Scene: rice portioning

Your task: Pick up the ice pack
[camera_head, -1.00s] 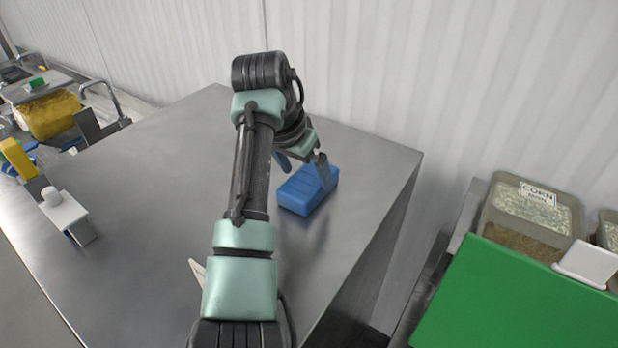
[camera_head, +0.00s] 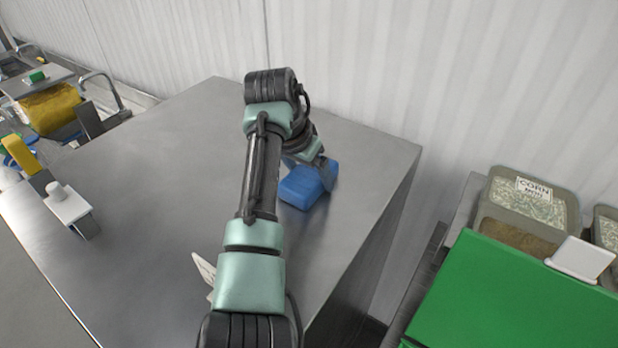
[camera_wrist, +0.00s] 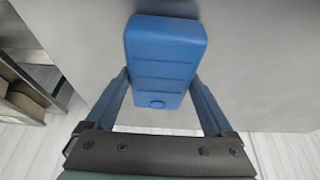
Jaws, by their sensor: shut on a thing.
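The ice pack (camera_head: 302,187) is a blue rounded block on the metal table (camera_head: 150,180), near its right edge. In the wrist view the ice pack (camera_wrist: 163,58) lies lengthwise between the two fingers, its capped end toward me. My gripper (camera_wrist: 163,88) is shut on it, one finger along each long side. In the head view my gripper (camera_head: 308,168) is partly hidden by my own arm, with one finger seen against the pack's right side. I cannot tell whether the pack touches the table or is slightly above it.
A white ribbed wall stands behind the table. To the right are a green board (camera_head: 500,292) and a bin labelled corn (camera_head: 525,205). At the left are a white block-like thing (camera_head: 70,208) and a yellow bag (camera_head: 50,108). The table's left half is mostly clear.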

